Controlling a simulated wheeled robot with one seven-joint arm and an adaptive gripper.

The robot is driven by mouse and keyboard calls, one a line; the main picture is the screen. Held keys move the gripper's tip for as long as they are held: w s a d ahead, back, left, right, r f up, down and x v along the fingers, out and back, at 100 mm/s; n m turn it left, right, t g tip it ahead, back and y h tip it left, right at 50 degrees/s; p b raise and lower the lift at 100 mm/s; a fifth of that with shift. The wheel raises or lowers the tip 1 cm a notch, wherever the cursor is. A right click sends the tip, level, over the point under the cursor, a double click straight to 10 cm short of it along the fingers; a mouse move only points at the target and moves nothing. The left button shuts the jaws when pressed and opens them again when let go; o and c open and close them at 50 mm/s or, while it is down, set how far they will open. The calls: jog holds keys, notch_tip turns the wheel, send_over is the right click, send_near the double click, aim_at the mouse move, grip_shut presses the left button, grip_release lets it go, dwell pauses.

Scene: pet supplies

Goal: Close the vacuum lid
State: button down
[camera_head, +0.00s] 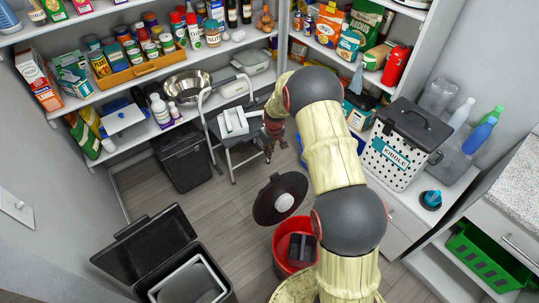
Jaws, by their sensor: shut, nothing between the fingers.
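The vacuum is a red round tub (281,245) on the floor at the lower middle, with a dark block-shaped part (301,249) inside. Its dark round lid (268,192) stands open and tilted up at the tub's far side, with a white round part on the face I see. My arm hides the tub's right side. My gripper (268,158) is shut and empty, pointing down beyond the lid and above it in the picture, apart from it. Its fingertips are small and dark here.
A grey step stool (232,135) with a white item stands close behind my gripper. An open black bin (150,245) is at lower left, another dark bin (184,160) beyond. A dotted kibble container (393,160) sits on the right counter. Floor left of the lid is clear.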

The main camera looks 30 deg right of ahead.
notch_tip(320, 180, down, 7)
jog(key=s+b, duration=0.2)
jog(key=b, duration=0.1)
jog(key=shift+s+d+r, duration=0.15)
jog(key=shift+s+d, duration=0.05)
jog(key=shift+s, duration=0.2)
dwell(0.3)
